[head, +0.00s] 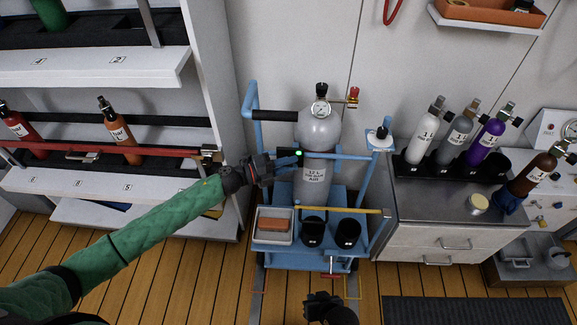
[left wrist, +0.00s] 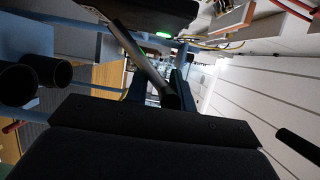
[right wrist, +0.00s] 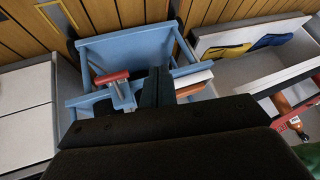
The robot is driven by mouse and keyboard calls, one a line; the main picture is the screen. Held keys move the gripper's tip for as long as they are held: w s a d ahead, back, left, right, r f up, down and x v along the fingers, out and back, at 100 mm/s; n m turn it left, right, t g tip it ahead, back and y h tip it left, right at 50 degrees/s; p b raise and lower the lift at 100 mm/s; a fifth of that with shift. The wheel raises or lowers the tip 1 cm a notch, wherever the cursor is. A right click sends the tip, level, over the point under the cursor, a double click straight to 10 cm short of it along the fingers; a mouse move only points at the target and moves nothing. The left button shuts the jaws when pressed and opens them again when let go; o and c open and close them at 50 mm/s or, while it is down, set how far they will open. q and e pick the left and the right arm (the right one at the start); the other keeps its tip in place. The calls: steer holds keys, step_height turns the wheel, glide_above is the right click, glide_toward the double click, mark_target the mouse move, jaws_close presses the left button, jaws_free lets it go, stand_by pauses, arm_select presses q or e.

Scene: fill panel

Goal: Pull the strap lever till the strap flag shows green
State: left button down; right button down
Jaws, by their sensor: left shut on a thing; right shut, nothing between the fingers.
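The grey gas cylinder (head: 314,180) stands upright in the blue trolley (head: 258,131), with a dark strap across its front. The strap flag (head: 299,153) glows green at the cylinder's left side; a green glow (left wrist: 162,35) also shows in the left wrist view. My left gripper (head: 285,163) is beside the cylinder at strap height. In the left wrist view it is shut on the dark strap lever (left wrist: 145,62), whose end lies between the fingers. My right gripper (head: 325,296) is shut and empty, low in front of the trolley; its closed fingers show in the right wrist view (right wrist: 160,84).
The trolley carries a tray with an orange block (head: 273,225) and two black cups (head: 313,232). A shelf rack with bottles (head: 118,122) stands left. A drawer cabinet (head: 430,215) with several small cylinders stands right. Wooden floor (head: 200,275) is free in front.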

arm_select(q)
steer(key=shift+a, duration=0.1)
arm_select(e)
steer(key=shift+s+f, duration=0.1)
steer(key=shift+f, duration=1.15)
arm_select(q)
steer(key=c, duration=1.2)
jaws_free()
steer(key=shift+c, duration=0.2)
arm_select(e)
steer(key=shift+a, duration=0.1)
arm_select(q)
steer(key=shift+s+a+f, duration=0.1)
steer(key=shift+s+a, duration=0.05)
steer(key=b+v, duration=0.1)
steer(key=v, duration=0.6)
steer(key=shift+a, duration=0.2)
arm_select(e)
steer(key=shift+t, duration=0.4)
steer(key=f, duration=0.4)
steer(key=shift+s+f, duration=0.3)
steer(key=shift+s, duration=0.05)
